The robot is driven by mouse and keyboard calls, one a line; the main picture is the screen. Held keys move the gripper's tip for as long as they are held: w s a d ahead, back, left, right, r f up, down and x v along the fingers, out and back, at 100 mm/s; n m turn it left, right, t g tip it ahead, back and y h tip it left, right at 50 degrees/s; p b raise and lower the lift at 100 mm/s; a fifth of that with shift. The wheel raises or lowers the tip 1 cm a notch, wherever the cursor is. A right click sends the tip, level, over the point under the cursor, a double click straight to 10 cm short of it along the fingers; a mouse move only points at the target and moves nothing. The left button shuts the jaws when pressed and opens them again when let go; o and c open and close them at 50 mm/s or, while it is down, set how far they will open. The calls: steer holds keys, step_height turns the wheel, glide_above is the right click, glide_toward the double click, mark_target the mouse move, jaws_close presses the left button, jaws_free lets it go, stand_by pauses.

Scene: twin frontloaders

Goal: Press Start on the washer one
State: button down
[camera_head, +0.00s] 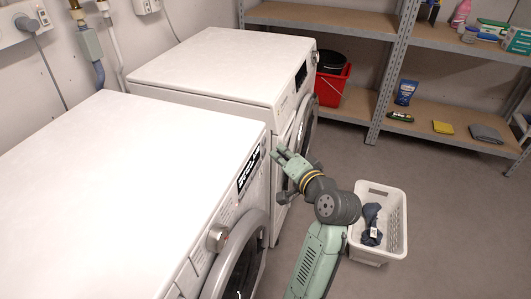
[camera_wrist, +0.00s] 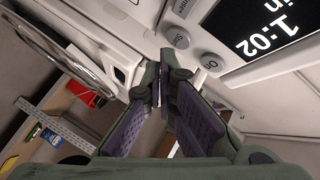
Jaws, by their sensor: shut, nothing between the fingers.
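The near white front-loader (camera_head: 110,190) fills the left of the head view; its lit display (camera_head: 248,170) faces right above the round door (camera_head: 245,270). A second front-loader (camera_head: 215,65) stands behind it with a dark display (camera_head: 301,76). I cannot tell from labels which is washer one. My gripper (camera_head: 283,154) is in front of the panels, near the gap between the machines. In the wrist view my fingers (camera_wrist: 160,75) are shut and empty. Beside the tips are a round button (camera_wrist: 178,37), a second button (camera_wrist: 212,62) and a display (camera_wrist: 262,35) reading 1:02. Contact cannot be made out.
A knob (camera_head: 217,237) sticks out of the near machine's front. A white laundry basket (camera_head: 398,225) with dark cloth stands on the floor at right of my arm. Metal shelves (camera_head: 375,60) and a red bucket (camera_head: 333,85) stand at the back. Open floor lies at right.

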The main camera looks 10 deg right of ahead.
steer(key=s+d+p, duration=0.1)
steer(key=s+d, duration=0.2)
steer(key=d, duration=0.2)
steer(key=shift+s, duration=0.2)
